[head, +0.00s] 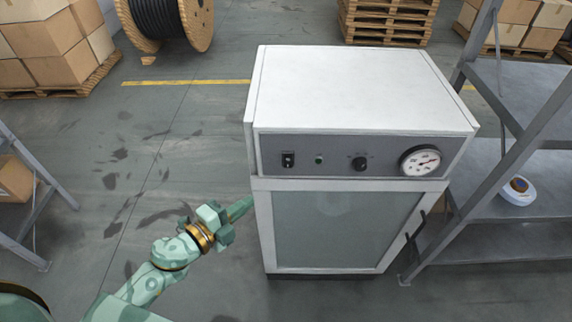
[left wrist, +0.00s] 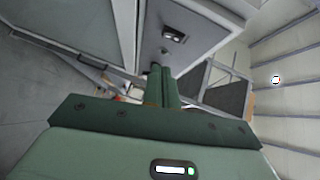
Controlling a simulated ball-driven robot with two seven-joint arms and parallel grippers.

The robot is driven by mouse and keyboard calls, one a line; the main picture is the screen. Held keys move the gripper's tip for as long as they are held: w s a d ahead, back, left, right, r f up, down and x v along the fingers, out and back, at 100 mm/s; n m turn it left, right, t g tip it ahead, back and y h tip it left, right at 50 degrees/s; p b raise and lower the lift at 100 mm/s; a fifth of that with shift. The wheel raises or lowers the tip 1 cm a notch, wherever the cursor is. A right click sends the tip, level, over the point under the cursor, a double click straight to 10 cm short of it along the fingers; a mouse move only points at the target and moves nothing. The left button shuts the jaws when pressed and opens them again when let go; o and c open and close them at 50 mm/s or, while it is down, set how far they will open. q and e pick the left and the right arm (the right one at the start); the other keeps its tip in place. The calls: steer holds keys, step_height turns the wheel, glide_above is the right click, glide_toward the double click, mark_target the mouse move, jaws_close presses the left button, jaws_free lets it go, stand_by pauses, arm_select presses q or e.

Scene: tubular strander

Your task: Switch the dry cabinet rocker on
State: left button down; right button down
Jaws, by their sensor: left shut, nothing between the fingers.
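The dry cabinet (head: 355,90) is a white box with a grey control panel and a pale glass door. Its black rocker (head: 288,160) sits at the left end of the panel; it is too small to tell which side is pressed. In the left wrist view the rocker (left wrist: 174,35) shows just beyond my fingertips. My green left gripper (head: 243,206) is shut and empty, to the left of the cabinet and lower in the picture than the rocker. Its closed fingers also show in the left wrist view (left wrist: 161,82), pointing toward the panel. My right gripper is out of view.
A small lamp (head: 319,159), a black knob (head: 360,163) and a round gauge (head: 420,161) share the panel. A metal shelf (head: 520,205) stands close at the right. Another rack (head: 30,205) is at the far left. The floor left of the cabinet is clear.

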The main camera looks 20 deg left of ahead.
arm_select(q)
steer(key=shift+s+d+r+m+h, duration=0.2)
steer(key=shift+d+r+m+h, duration=0.25)
steer(key=shift+d+m, duration=0.25)
glide_toward(292, 167)
steer(key=d+x, duration=0.1)
steer(key=x, duration=0.4)
steer(key=shift+w+a+b, duration=0.3)
steer(key=shift+w+b, duration=0.1)
steer(key=shift+b, duration=0.05)
